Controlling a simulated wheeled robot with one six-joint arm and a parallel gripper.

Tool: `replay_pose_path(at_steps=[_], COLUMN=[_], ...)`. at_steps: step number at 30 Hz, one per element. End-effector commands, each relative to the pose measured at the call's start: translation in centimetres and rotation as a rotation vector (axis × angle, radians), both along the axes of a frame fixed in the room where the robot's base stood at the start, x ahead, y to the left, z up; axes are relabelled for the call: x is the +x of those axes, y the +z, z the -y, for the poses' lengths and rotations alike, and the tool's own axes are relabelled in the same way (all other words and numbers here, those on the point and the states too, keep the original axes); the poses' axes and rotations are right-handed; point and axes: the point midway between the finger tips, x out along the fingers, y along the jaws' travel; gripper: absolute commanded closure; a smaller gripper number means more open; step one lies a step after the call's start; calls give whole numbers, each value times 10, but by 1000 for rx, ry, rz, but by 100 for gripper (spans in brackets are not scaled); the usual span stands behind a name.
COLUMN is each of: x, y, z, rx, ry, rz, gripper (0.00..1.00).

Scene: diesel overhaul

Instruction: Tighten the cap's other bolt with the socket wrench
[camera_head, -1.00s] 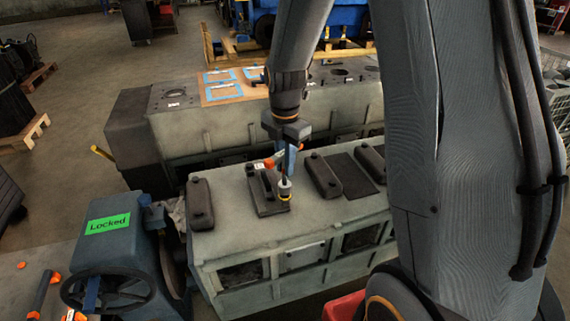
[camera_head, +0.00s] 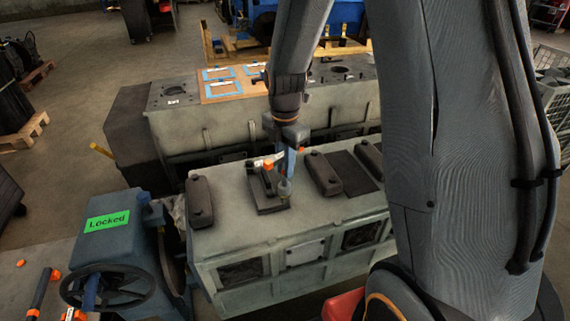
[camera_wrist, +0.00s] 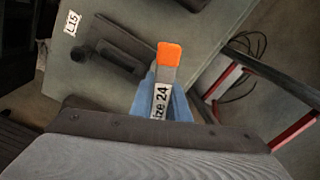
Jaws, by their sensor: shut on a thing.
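My gripper (camera_head: 287,160) points down over the near engine block and is shut on the socket wrench (camera_head: 284,187). In the wrist view the wrench's orange-ended handle, marked "ize 24" (camera_wrist: 163,95), stands between my blue fingers. The socket end is low at the right front end of a dark bearing cap (camera_head: 266,207), which lies on the block's top. Whether the socket sits fully over the bolt I cannot tell. The cap also shows in the wrist view (camera_wrist: 112,48), partly hidden by the wrench and fingers. The bolt under the socket is hidden.
Other dark caps lie on the block (camera_head: 235,235), one to the left (camera_head: 200,203) and two to the right (camera_head: 325,174) (camera_head: 370,156). A blue machine with a handwheel and green "Locked" sign (camera_head: 108,222) stands at left. A second engine block (camera_head: 215,132) is behind.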

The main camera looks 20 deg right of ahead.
Motion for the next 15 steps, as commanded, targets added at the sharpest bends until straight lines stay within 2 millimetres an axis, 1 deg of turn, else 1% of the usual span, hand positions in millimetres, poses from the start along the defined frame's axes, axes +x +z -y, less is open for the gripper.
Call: replay_pose_path(at_steps=[3, 15], x=[0, 0], y=[2, 0], z=[0, -1], rx=[0, -2], ry=[-147, -646], rz=[1, 1], gripper=[100, 100])
